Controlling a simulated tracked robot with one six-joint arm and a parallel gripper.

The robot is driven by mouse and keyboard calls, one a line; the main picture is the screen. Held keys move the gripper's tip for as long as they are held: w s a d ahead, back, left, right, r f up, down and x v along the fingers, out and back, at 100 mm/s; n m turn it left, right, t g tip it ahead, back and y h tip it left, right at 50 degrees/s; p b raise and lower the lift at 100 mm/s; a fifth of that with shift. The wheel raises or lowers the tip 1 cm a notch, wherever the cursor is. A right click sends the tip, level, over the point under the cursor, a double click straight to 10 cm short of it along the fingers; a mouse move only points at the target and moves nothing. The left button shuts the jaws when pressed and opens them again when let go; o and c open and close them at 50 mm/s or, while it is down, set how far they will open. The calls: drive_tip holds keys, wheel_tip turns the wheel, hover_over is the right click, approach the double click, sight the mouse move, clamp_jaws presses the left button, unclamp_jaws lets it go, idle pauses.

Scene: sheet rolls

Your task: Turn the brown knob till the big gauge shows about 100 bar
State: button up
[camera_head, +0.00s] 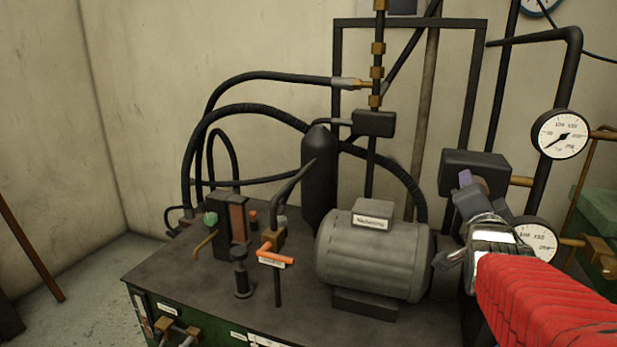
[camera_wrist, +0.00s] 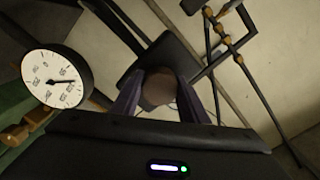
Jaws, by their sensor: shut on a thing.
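The brown knob (camera_wrist: 158,87) is round and sits between the two purple fingers of my gripper (camera_wrist: 160,103) in the wrist view. My gripper is shut on it. In the head view my gripper (camera_head: 480,198) reaches in front of a dark block (camera_head: 476,160), and the knob is mostly hidden there. A round white gauge (camera_head: 561,134) at the upper right has its needle pointing to the lower left. A second white gauge (camera_head: 536,240) below it is partly covered by my gripper. One white gauge (camera_wrist: 55,81) shows in the wrist view; its reading is too small to tell.
A grey motor (camera_head: 372,255) stands on the dark bench top left of my gripper. An orange-handled lever (camera_head: 273,250) and black hoses (camera_head: 280,77) are farther left. A black pipe frame (camera_head: 410,23) stands behind. Brass fittings (camera_head: 597,250) stick out at the right.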

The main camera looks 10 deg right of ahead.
drive_tip(key=shift+m, duration=0.6)
drive_tip(key=shift+f, duration=0.1)
drive_tip(key=o, duration=1.1)
drive_tip(key=shift+c, duration=0.2)
drive_tip(key=shift+s, duration=0.15)
